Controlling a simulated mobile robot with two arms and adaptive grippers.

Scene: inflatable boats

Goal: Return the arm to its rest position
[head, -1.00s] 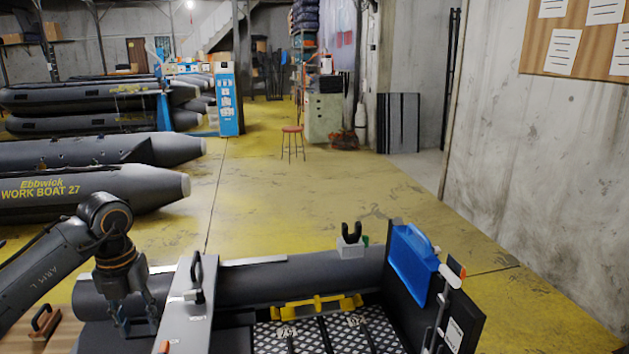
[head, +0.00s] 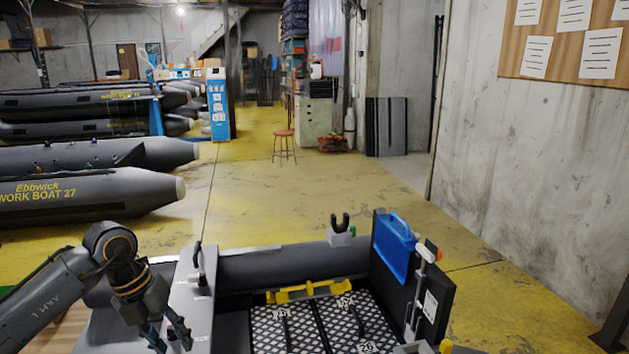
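My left arm (head: 55,290) comes in from the lower left, its wrist bent down over the near inflatable boat. My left gripper (head: 167,338) points down beside the grey bench (head: 199,270) of this boat. Its two fingers are apart and I see nothing between them. Whether the fingertips touch anything is hard to tell. My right gripper is not in view.
The near boat has a dark tube (head: 290,262), a yellow bar (head: 305,291) and a patterned floor (head: 345,325). A blue container (head: 394,245) hangs on its dark end board. More boats (head: 85,195) lie at left.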

